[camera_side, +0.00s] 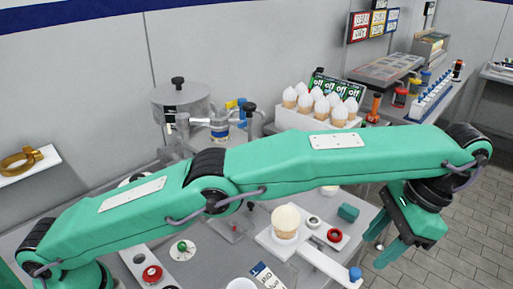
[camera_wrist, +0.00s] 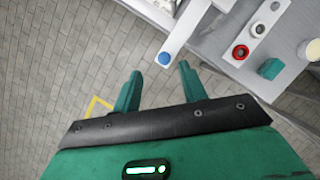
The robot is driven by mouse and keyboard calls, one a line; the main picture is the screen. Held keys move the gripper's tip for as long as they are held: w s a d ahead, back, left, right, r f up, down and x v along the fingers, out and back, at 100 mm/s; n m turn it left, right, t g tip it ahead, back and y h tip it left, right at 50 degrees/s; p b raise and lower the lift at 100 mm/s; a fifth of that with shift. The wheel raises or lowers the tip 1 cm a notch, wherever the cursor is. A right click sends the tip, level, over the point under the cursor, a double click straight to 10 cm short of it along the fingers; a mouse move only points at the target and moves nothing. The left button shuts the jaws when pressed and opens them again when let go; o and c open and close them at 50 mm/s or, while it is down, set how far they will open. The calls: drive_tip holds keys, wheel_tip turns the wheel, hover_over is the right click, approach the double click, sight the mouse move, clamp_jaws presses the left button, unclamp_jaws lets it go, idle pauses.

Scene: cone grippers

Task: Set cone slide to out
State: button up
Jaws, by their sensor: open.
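The cone slide (camera_side: 322,262) is a white bar that runs out past the table's front edge and ends in a blue knob (camera_side: 355,273). An ice cream cone (camera_side: 286,222) stands upright on the white plate at its table end. In the wrist view the slide bar (camera_wrist: 187,28) comes down from the top, and its blue knob (camera_wrist: 164,59) shows just ahead of the gap between my fingertips. My gripper (camera_side: 378,247) is open and empty, off the table edge to the right of the knob. It also shows in the wrist view (camera_wrist: 160,68), apart from the knob.
Beside the slide lie a white panel with a red ring (camera_side: 334,236) and a teal block (camera_side: 348,212). A rack of white-topped cones (camera_side: 318,110) and a metal machine (camera_side: 183,108) stand behind my arm. Open tiled floor (camera_wrist: 60,70) lies below my gripper.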

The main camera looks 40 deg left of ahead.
drive_tip(key=shift+r, duration=1.35)
drive_tip(key=w+a+r+n+t+h, duration=0.2)
drive_tip(key=a+r+t+h, duration=0.1)
drive_tip(key=a+r, duration=0.75)
drive_tip(key=s+a+r+n+t+h, duration=0.25)
drive_tip(key=s+a+r, duration=0.25)
drive_tip(key=a+r, duration=0.45)
drive_tip(key=s+a+f+n+t+y, duration=0.1)
drive_tip(key=s+a+f+n, duration=0.1)
drive_tip(key=s+a+f, duration=0.5)
drive_tip(key=s+a+f+n+t+y, duration=0.1)
drive_tip(key=s+a+f+n+t, duration=0.1)
drive_tip(key=s+a+f, duration=0.6)
drive_tip(key=a+f, duration=0.3)
drive_tip(key=a, duration=0.2)
drive_tip(key=shift+f, duration=0.15)
